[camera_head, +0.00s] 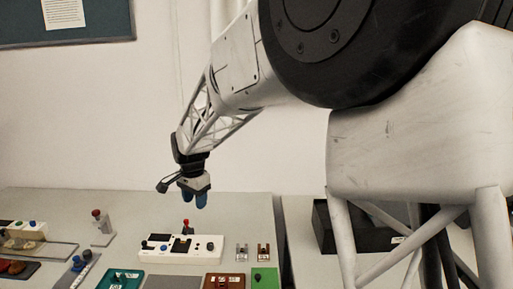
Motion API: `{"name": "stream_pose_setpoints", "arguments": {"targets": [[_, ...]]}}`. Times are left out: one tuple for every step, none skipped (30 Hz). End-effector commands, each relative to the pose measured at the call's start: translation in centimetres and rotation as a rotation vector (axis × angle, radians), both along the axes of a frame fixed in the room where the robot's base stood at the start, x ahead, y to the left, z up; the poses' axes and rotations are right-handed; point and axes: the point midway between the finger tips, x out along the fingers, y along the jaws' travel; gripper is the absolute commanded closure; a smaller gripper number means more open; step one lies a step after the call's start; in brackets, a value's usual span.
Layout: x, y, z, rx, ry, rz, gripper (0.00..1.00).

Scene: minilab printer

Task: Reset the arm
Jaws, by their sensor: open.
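My arm reaches from the right across the middle of the head view. My gripper (195,196) hangs at its end, with blue fingertips pointing down. It is open and I see nothing held in it. It appears in the picture above a white panel (206,245) with dark knobs and a red-topped lever (186,226). I cannot tell its exact height over the table.
The grey table (150,209) carries a teal tray (121,279), a brown tray (224,281), a green block (264,277) and two small brackets (263,251). A grey post with a red knob (101,228) stands left. A black box (360,232) sits right, beyond a table seam.

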Motion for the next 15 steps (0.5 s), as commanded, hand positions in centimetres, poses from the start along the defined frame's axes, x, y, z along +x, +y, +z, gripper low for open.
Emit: {"name": "stream_pose_setpoints", "arguments": {"targets": [[-0.6,-1.6,0.8,0.001,-0.006,0.009,0.52],[-0.9,-2.3,1.1,0.001,-0.008,0.016,0.52],[-1.4,-3.4,1.6,0.002,-0.012,0.027,0.52],[-1.7,-4.2,1.9,0.002,-0.015,0.034,0.52],[-2.1,-5.0,2.2,0.002,-0.017,0.043,0.52],[-2.7,-6.0,2.7,0.001,-0.021,0.053,0.52],[-3.0,-6.8,2.9,0.001,-0.024,0.062,0.52],[-3.5,-7.6,3.2,0.001,-0.026,0.068,0.52],[-4.0,-8.5,3.6,0.0,-0.03,0.079,0.52],[-4.4,-9.3,3.9,0.0,-0.033,0.087,0.52],[-4.9,-10.0,4.1,-0.001,-0.036,0.095,0.52],[-5.5,-11.0,4.4,-0.001,-0.04,0.105,0.52],[-5.9,-11.7,4.7,-0.002,-0.042,0.113,0.52],[-6.4,-12.4,4.9,-0.003,-0.044,0.121,0.52],[-7.0,-13.4,5.2,-0.004,-0.049,0.131,0.52]]}}
